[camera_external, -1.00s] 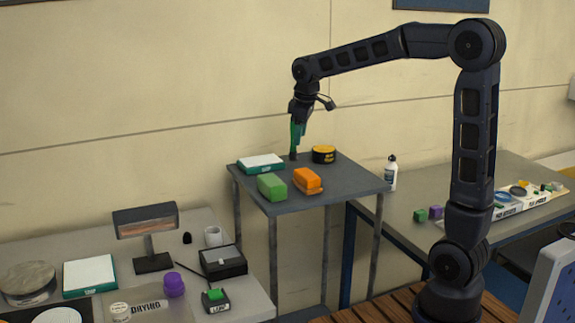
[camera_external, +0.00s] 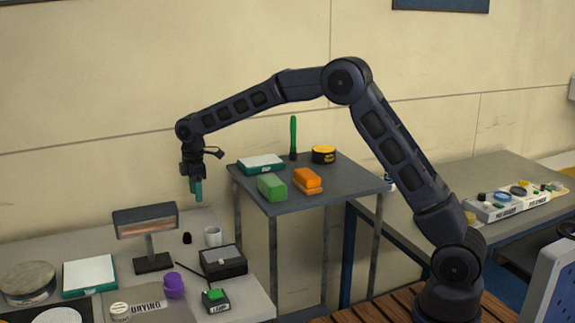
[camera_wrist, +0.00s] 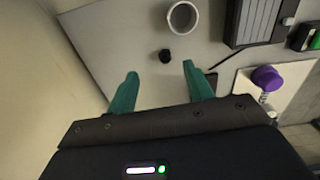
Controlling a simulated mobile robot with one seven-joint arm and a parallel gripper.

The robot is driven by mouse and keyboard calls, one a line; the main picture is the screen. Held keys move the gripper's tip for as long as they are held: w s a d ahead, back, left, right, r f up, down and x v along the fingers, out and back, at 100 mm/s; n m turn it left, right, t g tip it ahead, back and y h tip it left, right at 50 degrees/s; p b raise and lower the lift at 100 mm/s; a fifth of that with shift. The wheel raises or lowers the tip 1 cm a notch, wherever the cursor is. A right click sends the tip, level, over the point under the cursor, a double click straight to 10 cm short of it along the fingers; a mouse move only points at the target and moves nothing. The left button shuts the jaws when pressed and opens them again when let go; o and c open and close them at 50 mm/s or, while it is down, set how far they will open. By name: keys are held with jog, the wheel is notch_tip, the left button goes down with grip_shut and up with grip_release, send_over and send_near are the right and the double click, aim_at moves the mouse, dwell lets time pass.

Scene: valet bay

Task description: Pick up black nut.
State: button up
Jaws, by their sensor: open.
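The black nut (camera_external: 187,238) is a small dark piece on the light table at the left, near the wall. It also shows in the wrist view (camera_wrist: 165,56), upper middle, just beyond and between the fingertips. My gripper (camera_external: 197,198) has teal fingers pointing down and hangs above the nut, clear of the table. In the wrist view my gripper (camera_wrist: 160,70) has its two fingers spread wide with nothing between them. The nut is not touched by either finger.
A white cup (camera_external: 213,236) stands close to the nut on its right. A lamp (camera_external: 148,230) stands to its left, and a black box (camera_external: 223,262) lies in front. The taller grey table (camera_external: 330,185) with several items is to the right.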

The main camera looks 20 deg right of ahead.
jog(key=n, duration=0.1)
send_over(183, 236)
notch_tip(183, 236, down, 4)
notch_tip(183, 236, down, 11)
jog(key=shift+w+r, duration=0.15)
dwell(0.3)
jog(key=shift+c, duration=0.2)
jog(key=c, duration=1)
